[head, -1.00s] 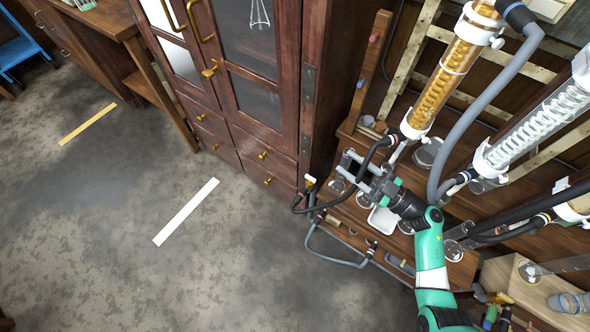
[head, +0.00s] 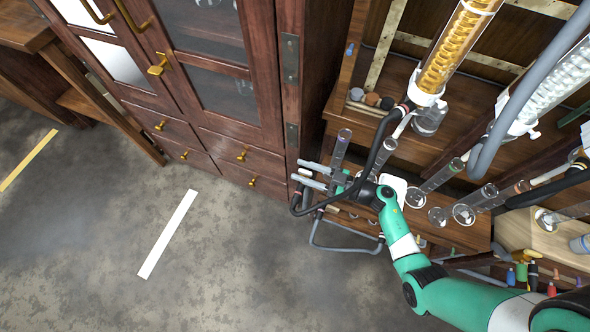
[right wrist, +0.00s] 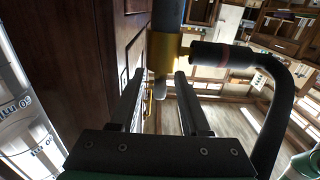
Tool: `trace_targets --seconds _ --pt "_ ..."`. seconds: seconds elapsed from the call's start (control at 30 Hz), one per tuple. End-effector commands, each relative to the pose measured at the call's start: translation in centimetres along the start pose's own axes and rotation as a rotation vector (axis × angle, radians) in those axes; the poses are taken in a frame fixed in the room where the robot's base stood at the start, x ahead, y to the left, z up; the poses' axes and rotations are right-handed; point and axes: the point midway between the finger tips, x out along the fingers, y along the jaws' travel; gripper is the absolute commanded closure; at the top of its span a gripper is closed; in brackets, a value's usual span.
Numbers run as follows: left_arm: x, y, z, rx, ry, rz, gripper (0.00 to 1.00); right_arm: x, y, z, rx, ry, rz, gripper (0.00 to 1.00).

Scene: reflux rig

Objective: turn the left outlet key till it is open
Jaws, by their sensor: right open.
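In the right wrist view a brass valve body (right wrist: 163,58) hangs on a dark vertical pipe. A short pale key (right wrist: 160,88) sticks out below it, between the fingers of my right gripper (right wrist: 158,82). A dark finger stands on each side of the key, with a visible gap, so the gripper is open around or just in front of it. In the head view my right gripper (head: 299,174) points left at the bench's left end, by the cabinet. The key itself cannot be made out there. My left gripper is not in view.
A black hose (right wrist: 276,125) bends from the valve down the right side of the wrist view. In the head view a wooden cabinet (head: 240,140) stands close behind the gripper. Glass cylinders (head: 440,175) and a white tray (head: 396,188) crowd the bench (head: 460,238). The floor in front is free.

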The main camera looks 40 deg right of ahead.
Motion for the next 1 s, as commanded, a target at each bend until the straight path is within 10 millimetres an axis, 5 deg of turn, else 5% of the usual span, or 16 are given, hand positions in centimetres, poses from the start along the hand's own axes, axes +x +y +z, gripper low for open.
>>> trace_targets --seconds 0.2,0.47,0.73,1.0 --pt "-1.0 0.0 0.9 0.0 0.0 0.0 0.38 2.5 0.0 0.1 -0.001 0.0 -0.001 0.54" --pt "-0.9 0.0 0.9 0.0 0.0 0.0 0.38 2.8 0.1 -0.1 0.0 0.0 0.001 0.54" --pt "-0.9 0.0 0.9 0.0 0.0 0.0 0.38 2.7 0.1 0.0 0.0 0.0 0.001 1.0" --pt "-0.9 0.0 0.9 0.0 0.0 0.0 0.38 2.7 0.1 0.0 0.0 -0.001 0.0 1.0"
